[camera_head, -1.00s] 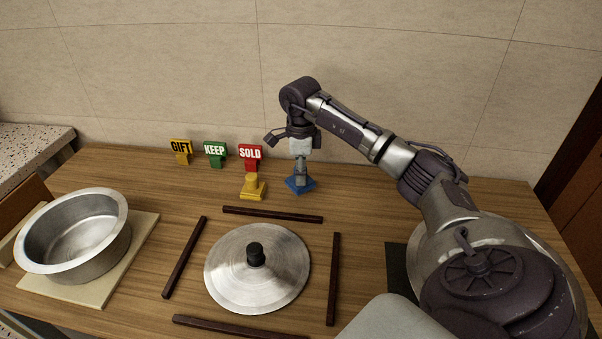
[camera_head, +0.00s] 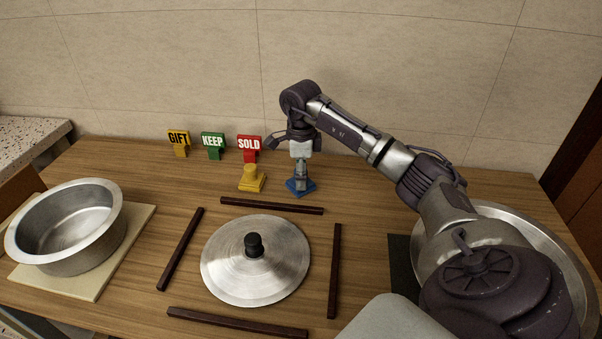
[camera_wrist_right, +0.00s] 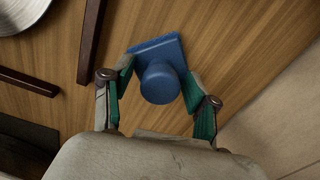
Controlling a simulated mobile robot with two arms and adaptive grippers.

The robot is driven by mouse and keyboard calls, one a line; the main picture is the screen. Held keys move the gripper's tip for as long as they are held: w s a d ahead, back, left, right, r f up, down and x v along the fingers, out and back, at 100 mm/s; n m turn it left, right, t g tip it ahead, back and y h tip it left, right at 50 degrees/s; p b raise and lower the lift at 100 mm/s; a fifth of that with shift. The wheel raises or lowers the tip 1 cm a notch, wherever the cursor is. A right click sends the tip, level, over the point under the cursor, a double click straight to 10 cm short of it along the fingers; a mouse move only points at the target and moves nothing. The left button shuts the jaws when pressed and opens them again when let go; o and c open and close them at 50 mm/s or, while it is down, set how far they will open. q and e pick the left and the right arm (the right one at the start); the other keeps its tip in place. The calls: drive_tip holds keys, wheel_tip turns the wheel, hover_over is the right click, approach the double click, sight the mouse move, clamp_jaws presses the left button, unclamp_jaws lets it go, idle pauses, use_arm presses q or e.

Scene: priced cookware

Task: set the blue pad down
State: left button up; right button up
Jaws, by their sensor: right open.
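The blue pad (camera_head: 300,188) is a flat square with a round knob on top. It appears to lie flat on the wooden table, right of the yellow pad (camera_head: 251,180). My right gripper (camera_head: 301,172) points down over it. In the right wrist view the blue pad (camera_wrist_right: 161,80) is between the spread green-lined fingers of the right gripper (camera_wrist_right: 160,98). The fingers stand on either side of the knob, with a gap visible around it. My left gripper is not in view.
GIFT (camera_head: 179,139), KEEP (camera_head: 213,142) and SOLD (camera_head: 249,145) tags stand behind. Dark strips frame a lid (camera_head: 225,265) in front. A steel pot (camera_head: 65,225) sits on a board at left. My right arm covers part of a large pan (camera_head: 545,250) at right.

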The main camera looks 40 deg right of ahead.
wheel_tip(320, 180, up, 12)
drive_tip(key=shift+r+p, duration=0.15)
drive_tip(key=shift+p, duration=0.15)
drive_tip(key=shift+r, duration=0.1)
idle(0.6)
